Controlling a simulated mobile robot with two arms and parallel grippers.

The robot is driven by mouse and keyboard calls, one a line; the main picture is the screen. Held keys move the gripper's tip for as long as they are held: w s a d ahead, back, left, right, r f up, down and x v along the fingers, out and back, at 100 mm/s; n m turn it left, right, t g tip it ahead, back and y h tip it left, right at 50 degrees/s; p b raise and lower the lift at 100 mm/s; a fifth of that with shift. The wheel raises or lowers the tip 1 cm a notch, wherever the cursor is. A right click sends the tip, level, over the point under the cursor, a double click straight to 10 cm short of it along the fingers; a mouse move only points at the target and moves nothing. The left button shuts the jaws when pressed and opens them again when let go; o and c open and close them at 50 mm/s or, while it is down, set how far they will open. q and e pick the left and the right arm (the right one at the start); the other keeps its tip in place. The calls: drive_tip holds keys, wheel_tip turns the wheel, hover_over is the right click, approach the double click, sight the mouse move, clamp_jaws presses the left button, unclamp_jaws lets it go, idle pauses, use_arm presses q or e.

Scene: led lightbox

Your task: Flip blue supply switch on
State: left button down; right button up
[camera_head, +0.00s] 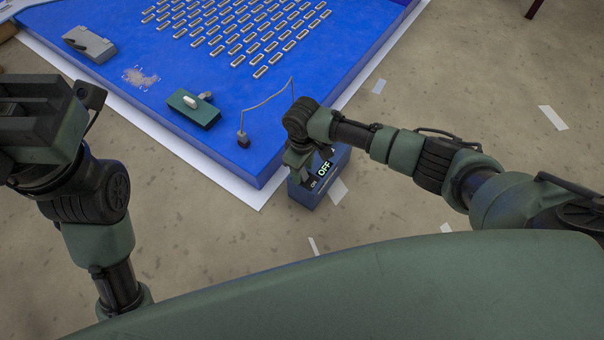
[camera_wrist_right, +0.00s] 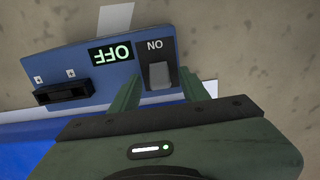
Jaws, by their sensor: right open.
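The blue supply (camera_head: 308,196) is a small blue box beside the near corner of the blue board. Its display reads OFF in green, and shows upside down in the right wrist view (camera_wrist_right: 111,53). Its grey rocker switch (camera_wrist_right: 160,74) sits on a black plate marked ON. My right gripper (camera_wrist_right: 160,92) is open and empty, its two green fingers at either side of the switch plate. I cannot tell if they touch the box. In the head view my right gripper (camera_head: 299,160) partly covers the supply. My left gripper (camera_head: 38,115) is at the far left; its fingers are not clear.
The large blue board (camera_head: 230,90) lies on a white sheet (camera_head: 262,196). On it are a green switch box (camera_head: 194,108), a grey block (camera_head: 90,44), and rows of small light parts. A thin wire (camera_head: 268,98) rises from a small dark block.

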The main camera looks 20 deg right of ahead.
drive_tip(key=shift+f, duration=0.4)
